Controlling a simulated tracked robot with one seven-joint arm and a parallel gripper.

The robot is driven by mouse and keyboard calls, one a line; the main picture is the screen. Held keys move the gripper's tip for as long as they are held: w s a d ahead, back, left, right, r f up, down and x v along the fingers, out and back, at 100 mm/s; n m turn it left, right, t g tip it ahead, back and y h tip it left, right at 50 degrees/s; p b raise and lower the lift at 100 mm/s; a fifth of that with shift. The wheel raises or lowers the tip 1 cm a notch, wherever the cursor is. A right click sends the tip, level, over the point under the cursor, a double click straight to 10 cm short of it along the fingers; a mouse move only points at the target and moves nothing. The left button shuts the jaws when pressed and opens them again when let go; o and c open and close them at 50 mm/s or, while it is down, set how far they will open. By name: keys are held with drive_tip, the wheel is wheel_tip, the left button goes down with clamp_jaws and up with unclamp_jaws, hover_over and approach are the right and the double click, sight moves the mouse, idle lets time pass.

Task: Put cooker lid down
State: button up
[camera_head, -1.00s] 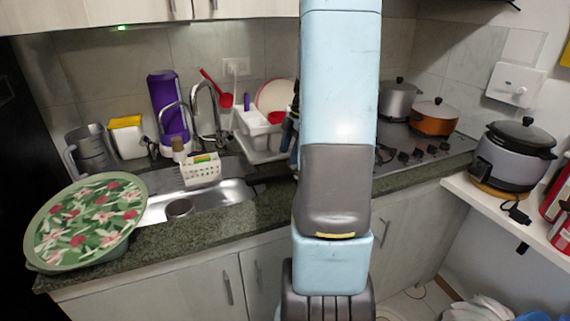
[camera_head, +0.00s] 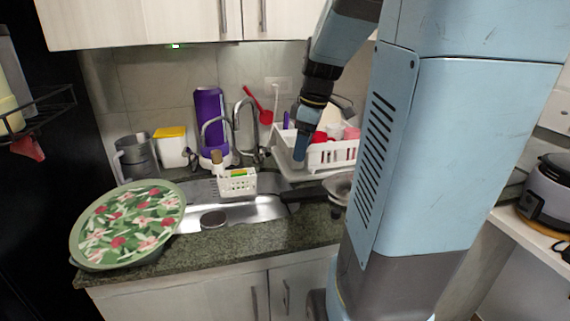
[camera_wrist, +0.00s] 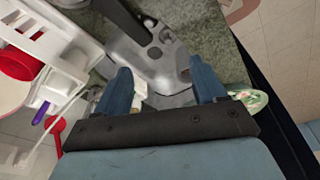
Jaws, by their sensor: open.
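The cooker (camera_head: 548,200) is a grey-and-black pot on the white shelf at the right edge of the head view, partly cut off. Its dark lid (camera_head: 557,166) is on top, also cut off by the frame edge. My gripper (camera_head: 302,150) hangs above the sink and dish rack area, far to the left of the cooker. In the wrist view my gripper (camera_wrist: 163,78) has its two blue fingers apart with nothing held between them, the sink showing below. The cooker and lid are not in the wrist view.
A white dish rack (camera_head: 328,155), a black-handled pan (camera_head: 305,195), a faucet (camera_head: 238,125) and a white sponge basket (camera_head: 237,183) are near my gripper. A floral tray (camera_head: 128,222) lies left of the sink (camera_head: 262,208). My arm hides the stove.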

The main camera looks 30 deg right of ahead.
drive_tip(key=s+a+r+m+t+h, duration=0.1)
drive_tip(key=s+a+r+m+t, duration=0.2)
drive_tip(key=s+a+m, duration=0.6)
drive_tip(key=s+a, duration=0.3)
drive_tip(key=s, duration=0.1)
drive_tip(key=shift+s+a+r+t, duration=0.25)
drive_tip(key=shift+a+r+t, duration=0.05)
drive_tip(key=shift+a+t, duration=0.1)
idle(0.5)
